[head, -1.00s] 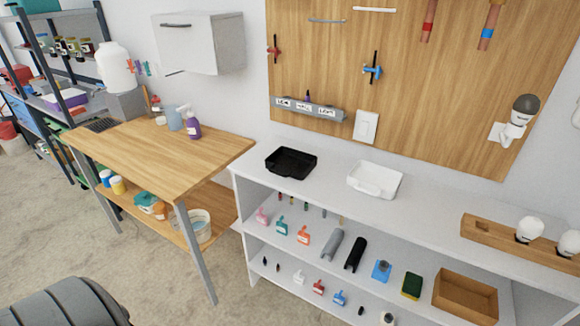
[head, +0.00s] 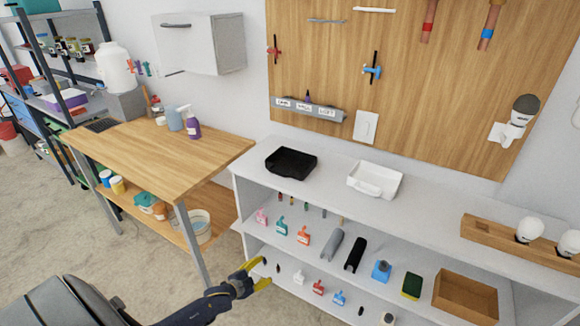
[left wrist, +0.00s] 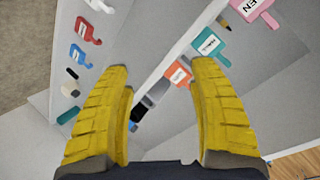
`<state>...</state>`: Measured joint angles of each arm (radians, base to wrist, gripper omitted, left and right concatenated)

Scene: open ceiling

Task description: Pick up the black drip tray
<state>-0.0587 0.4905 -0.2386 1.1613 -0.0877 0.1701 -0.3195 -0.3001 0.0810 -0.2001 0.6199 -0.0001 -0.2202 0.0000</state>
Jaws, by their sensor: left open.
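The black drip tray (head: 291,162) lies on the left part of the white shelf unit's top, beside a white tray (head: 375,179). My left gripper (head: 258,274) has yellow fingers and is open and empty. It is low in front of the shelf unit, below and to the left of the black tray and apart from it. In the left wrist view the two yellow fingers (left wrist: 165,105) are spread, with shelf boards and small tools beyond them; the black drip tray cannot be made out there. My right gripper does not show.
The white shelf unit (head: 440,207) has lower shelves with several small tools and a brown box (head: 465,295). A wooden workbench (head: 160,150) stands to its left. A wooden holder (head: 525,240) with white bulbs sits at the right. The shelf top around the trays is mostly clear.

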